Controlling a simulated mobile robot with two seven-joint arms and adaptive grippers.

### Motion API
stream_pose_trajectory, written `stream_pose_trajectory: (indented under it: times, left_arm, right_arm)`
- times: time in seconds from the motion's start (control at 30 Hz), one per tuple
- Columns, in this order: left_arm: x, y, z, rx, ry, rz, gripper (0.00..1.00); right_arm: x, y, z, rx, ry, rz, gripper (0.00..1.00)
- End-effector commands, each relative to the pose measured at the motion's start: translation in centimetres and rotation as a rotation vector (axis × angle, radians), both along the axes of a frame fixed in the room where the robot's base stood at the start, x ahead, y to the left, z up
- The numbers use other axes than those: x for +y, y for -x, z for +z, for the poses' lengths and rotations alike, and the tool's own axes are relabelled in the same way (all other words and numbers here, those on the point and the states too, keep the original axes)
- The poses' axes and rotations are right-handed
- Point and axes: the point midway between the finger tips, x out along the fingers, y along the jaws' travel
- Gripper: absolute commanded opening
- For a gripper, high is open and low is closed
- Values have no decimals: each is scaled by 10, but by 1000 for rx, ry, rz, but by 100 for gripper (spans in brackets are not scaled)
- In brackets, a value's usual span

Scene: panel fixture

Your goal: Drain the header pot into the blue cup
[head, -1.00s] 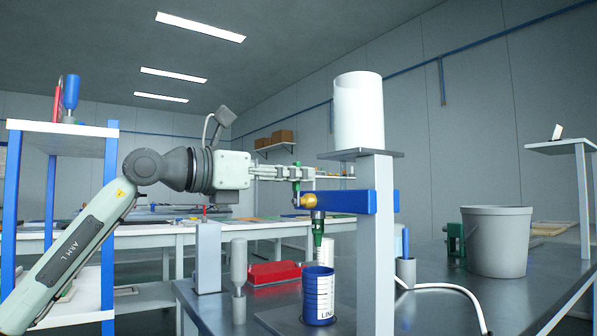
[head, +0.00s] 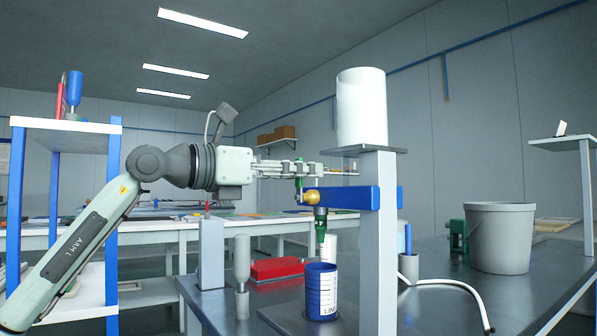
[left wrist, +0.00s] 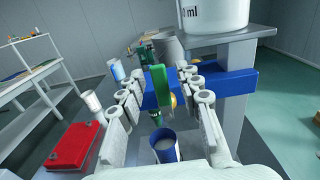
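The header pot (head: 361,106) is a white cylinder on a plate atop a grey post. Below it, a blue bar (head: 345,198) carries a brass ball (head: 312,197) and a valve with an upright green lever (head: 299,187). A green-tipped nozzle (head: 320,228) points down over the blue cup (head: 321,292), which stands upright with a white scale. My left gripper (head: 303,170) is at the lever. In the left wrist view its fingers (left wrist: 162,76) are apart, with the green lever (left wrist: 158,88) between them and gaps visible. My right gripper is out of view.
A red box (head: 276,268), a grey cylinder (head: 242,260) and a grey block (head: 211,254) stand left of the cup. A grey bucket (head: 498,240) and a white hose (head: 455,284) are to the right. The front right of the table is clear.

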Motion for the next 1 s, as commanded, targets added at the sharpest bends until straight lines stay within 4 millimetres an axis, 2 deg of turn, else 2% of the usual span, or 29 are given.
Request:
stream_pose_trajectory:
  times: [0.13, 0.23, 0.7, 1.0]
  left_arm:
    - [2, 2, 0, -1, -1, 0, 34]
    - [11, 7, 0, -1, 0, 1, 34]
    - [85, 60, -1, 0, -1, 3, 34]
    - [97, 71, 0, 1, -1, -1, 34]
  right_arm:
    - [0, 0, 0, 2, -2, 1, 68]
    - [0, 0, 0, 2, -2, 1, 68]
    - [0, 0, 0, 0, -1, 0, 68]
    - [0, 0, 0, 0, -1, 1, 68]
